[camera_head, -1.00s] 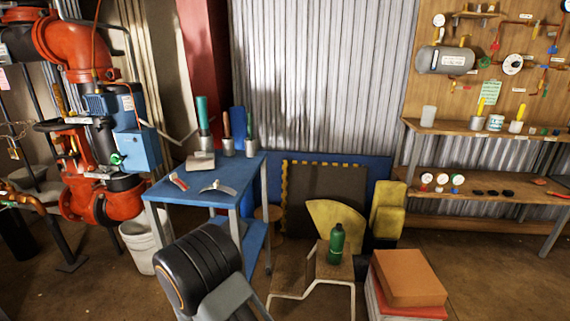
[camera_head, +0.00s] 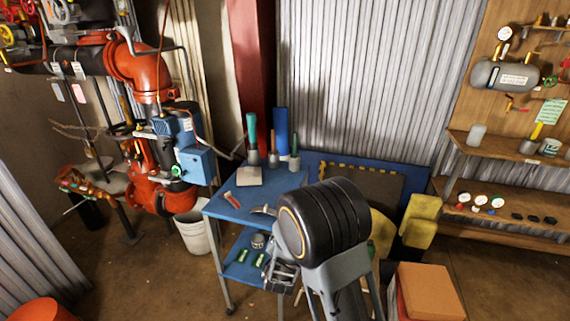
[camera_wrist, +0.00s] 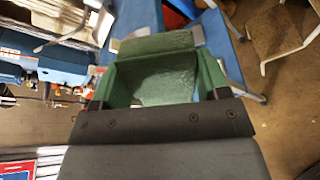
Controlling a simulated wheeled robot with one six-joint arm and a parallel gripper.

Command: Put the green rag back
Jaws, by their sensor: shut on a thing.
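I cannot make out the rag in the head view.
The cart top holds several tools in cups, a red-handled tool (camera_head: 231,199) and a grey piece. Its lower shelf (camera_head: 236,268) holds small green items and a round tin. A white bucket (camera_head: 194,232) stands left.

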